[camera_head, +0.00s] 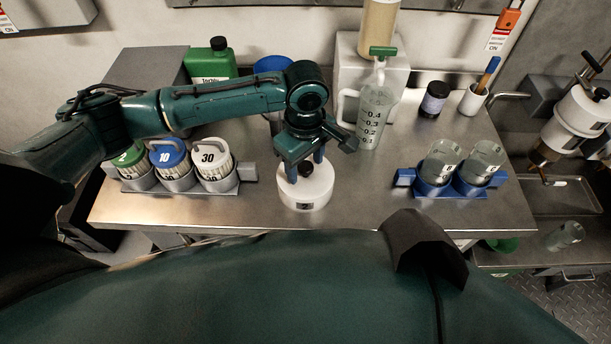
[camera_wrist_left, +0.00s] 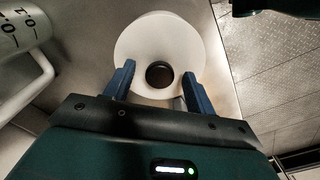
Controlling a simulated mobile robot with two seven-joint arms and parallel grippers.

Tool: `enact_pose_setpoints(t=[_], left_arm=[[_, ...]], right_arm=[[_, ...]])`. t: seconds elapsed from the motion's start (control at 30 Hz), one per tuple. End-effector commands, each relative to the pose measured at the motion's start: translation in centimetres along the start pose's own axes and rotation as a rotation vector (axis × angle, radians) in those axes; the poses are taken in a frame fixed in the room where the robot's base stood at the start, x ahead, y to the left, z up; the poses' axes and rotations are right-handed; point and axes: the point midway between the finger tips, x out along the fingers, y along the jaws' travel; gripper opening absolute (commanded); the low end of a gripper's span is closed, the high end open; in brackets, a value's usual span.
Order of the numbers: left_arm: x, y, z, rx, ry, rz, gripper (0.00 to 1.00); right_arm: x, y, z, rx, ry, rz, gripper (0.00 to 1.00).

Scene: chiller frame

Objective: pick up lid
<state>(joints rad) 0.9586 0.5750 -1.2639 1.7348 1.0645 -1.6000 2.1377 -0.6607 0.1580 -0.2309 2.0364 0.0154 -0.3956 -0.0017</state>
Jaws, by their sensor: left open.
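A white round lid or lidded container (camera_head: 305,190) with a dark knob (camera_head: 306,168) stands on the steel table near its front edge. In the left wrist view the white top (camera_wrist_left: 160,40) and its dark knob (camera_wrist_left: 159,74) show from above. My left gripper (camera_head: 303,170) is open, pointing down over the white top, its two blue fingers on either side of the knob. In the left wrist view the fingers (camera_wrist_left: 158,88) stand apart with the knob between and slightly beyond them. I cannot tell whether they touch the white top. My right gripper is not in view.
A rack with numbered baskets (camera_head: 178,184) stands left. A blue holder with two glass beakers (camera_head: 434,188) stands right. A measuring jug (camera_head: 375,115), a dark jar (camera_head: 434,99) and a green bottle (camera_head: 211,64) stand behind. Bare table lies between the lid and the blue holder.

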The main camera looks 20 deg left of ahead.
Motion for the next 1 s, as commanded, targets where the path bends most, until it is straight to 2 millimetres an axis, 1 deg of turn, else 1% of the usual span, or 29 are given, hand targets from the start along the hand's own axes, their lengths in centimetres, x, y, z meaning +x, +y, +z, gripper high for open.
enact_pose_setpoints(t=[0.07, 0.5, 0.73, 1.0], left_arm=[[-0.02, 0.0, 0.02, 0.0, 0.0, 0.0, 0.55], [-0.06, 0.01, 0.04, 0.001, -0.001, 0.0, 0.19], [-0.07, 0.01, 0.03, 0.0, -0.001, 0.0, 0.0], [-0.12, 0.04, 0.03, 0.0, -0.001, 0.001, 0.0]], right_arm=[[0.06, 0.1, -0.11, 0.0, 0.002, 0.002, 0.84], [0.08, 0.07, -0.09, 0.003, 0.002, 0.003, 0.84], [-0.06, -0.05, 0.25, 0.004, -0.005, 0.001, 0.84], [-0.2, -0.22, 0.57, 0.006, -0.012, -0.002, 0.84]])
